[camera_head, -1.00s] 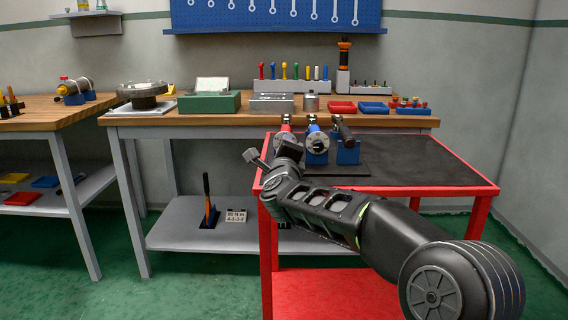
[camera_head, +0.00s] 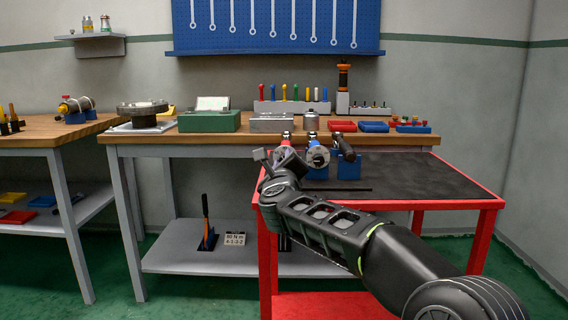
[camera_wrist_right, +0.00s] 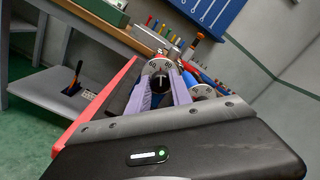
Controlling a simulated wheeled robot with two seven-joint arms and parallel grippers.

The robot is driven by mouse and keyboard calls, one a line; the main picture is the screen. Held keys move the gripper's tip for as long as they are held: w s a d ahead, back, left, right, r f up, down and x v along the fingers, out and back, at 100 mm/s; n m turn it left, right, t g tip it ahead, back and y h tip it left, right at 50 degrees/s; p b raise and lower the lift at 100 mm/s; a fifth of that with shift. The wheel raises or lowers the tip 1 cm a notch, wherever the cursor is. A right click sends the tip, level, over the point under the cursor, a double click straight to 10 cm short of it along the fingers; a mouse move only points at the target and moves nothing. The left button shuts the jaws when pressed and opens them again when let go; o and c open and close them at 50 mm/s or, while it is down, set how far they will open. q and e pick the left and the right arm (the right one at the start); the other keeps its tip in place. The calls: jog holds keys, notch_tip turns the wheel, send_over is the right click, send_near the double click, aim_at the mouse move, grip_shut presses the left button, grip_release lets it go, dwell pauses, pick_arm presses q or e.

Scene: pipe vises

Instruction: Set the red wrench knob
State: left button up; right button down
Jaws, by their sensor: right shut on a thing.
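The red wrench (camera_head: 286,150) stands with a blue wrench (camera_head: 316,148) and a dark-handled wrench (camera_head: 342,139) in blue vises (camera_head: 349,167) on the red cart. My right gripper (camera_head: 281,168) is at the near end of the red wrench and partly hides it. In the right wrist view, the fingers of my right gripper (camera_wrist_right: 161,86) are closed on the sides of the red wrench's knob (camera_wrist_right: 158,66), with its ringed, marked face between them. The knob's setting is too small to read. The blue wrench's end (camera_wrist_right: 204,91) is close beside on the right. My left gripper is not in view.
The red cart (camera_head: 440,178) has a dark top, clear on its right side. Behind it is a wooden bench (camera_head: 170,138) with a green box (camera_head: 209,122), a grey box (camera_head: 271,123), and red and blue trays (camera_head: 374,127). The neighbouring blue wrench leaves little room.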

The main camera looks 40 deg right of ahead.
jog(key=c, duration=1.1)
grip_release()
jog(key=shift+c, duration=0.2)
jog(key=shift+s, duration=0.1)
jog(key=p+v, duration=0.1)
jog(key=v, duration=0.5)
jog(key=shift+s+a, duration=0.25)
jog(key=shift+a, duration=0.05)
jog(key=shift+s+a+f, duration=0.15)
jog(key=shift+s+a, duration=0.1)
jog(key=shift+s, duration=0.15)
